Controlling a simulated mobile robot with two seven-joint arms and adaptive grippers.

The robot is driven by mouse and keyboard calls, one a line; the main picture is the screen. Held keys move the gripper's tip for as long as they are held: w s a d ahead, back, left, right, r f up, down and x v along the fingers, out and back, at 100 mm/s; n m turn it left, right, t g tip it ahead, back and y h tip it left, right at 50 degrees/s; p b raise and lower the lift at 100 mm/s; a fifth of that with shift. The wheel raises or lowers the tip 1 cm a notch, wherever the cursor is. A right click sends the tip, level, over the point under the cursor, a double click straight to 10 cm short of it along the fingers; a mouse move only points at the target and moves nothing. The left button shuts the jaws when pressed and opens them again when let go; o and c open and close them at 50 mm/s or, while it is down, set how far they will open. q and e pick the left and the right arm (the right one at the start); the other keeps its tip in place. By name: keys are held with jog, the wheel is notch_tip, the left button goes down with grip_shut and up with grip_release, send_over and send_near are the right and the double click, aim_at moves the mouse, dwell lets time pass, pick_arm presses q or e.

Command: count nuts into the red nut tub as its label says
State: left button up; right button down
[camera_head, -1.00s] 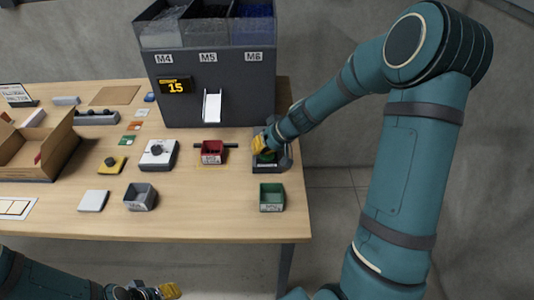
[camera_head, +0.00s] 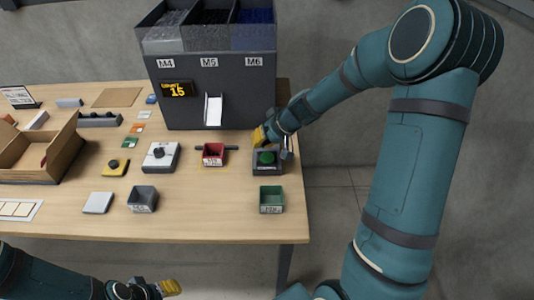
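The red nut tub (camera_head: 213,158) stands on the table in front of the white chute (camera_head: 213,110) of the dark feeder (camera_head: 230,90). Its label is too small to read, and I cannot make out nuts in it. The feeder display (camera_head: 177,89) shows 15. Its bins are marked M4, M5 and M6. A green round button (camera_head: 266,158) sits on a dark box right of the red tub. My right gripper (camera_head: 273,142) is just behind and above the button; its opening is unclear. My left gripper (camera_head: 152,288) is low in front of the table, apparently empty.
A green tub (camera_head: 271,206) and a grey tub (camera_head: 142,203) stand nearer the front edge. A white box with a black knob (camera_head: 161,157) and a yellow box with a dark button (camera_head: 115,167) stand left. An open carton (camera_head: 48,160) is at far left. The middle front is clear.

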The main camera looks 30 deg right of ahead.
jog(key=shift+r+p, duration=0.65)
jog(key=shift+r, duration=0.55)
